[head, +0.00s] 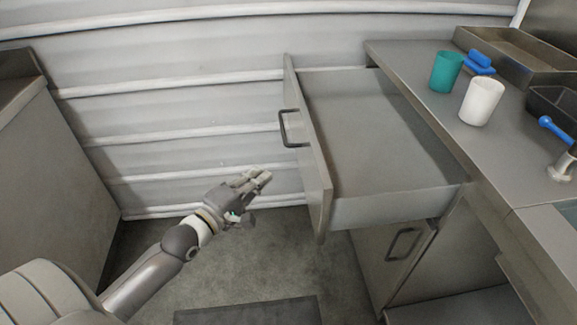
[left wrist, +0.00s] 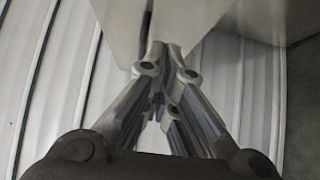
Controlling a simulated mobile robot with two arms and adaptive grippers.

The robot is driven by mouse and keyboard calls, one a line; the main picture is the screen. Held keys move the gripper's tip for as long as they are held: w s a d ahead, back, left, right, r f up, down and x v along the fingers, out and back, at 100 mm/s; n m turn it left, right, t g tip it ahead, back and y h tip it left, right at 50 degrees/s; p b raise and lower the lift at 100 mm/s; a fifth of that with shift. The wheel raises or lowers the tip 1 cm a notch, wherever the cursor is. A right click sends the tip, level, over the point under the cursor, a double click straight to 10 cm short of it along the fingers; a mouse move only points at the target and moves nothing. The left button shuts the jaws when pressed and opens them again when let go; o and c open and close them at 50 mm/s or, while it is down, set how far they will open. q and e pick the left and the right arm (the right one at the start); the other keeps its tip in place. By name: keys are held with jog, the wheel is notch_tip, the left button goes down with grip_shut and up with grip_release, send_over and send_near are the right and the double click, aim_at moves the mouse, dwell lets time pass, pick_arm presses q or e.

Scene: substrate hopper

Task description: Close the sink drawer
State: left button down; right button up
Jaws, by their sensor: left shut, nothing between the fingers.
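The sink drawer (head: 375,125) is pulled well out of the grey counter and looks empty inside. Its front panel (head: 309,150) faces left and carries a dark bar handle (head: 290,128). My left gripper (head: 262,177) is shut and empty, to the left of the front panel and lower than the handle in the head view, apart from the panel. In the left wrist view the shut fingers (left wrist: 165,55) point toward a pale grey panel at the top, probably the drawer front. My right gripper is not in view.
On the counter (head: 425,85) stand a teal cup (head: 446,72) and a white cup (head: 481,102), with a blue object (head: 480,62) beside them and a metal tray (head: 515,55) behind. A lower cabinet door (head: 395,255) is under the drawer.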

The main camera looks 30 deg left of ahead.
pick_arm(q)
send_near(301, 154)
jog(key=w+a, duration=0.2)
jog(key=shift+w+d+r+b, duration=0.1)
jog(key=shift+w+d+b, duration=0.15)
jog(key=shift+w+d, duration=0.4)
jog(key=shift+w+d+r+b, duration=0.1)
jog(key=shift+w+d+b, duration=0.1)
jog(key=shift+w+d, duration=0.45)
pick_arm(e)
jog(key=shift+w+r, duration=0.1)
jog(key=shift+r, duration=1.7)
pick_arm(q)
jog(key=shift+s+d, duration=0.15)
jog(key=shift+d, duration=0.05)
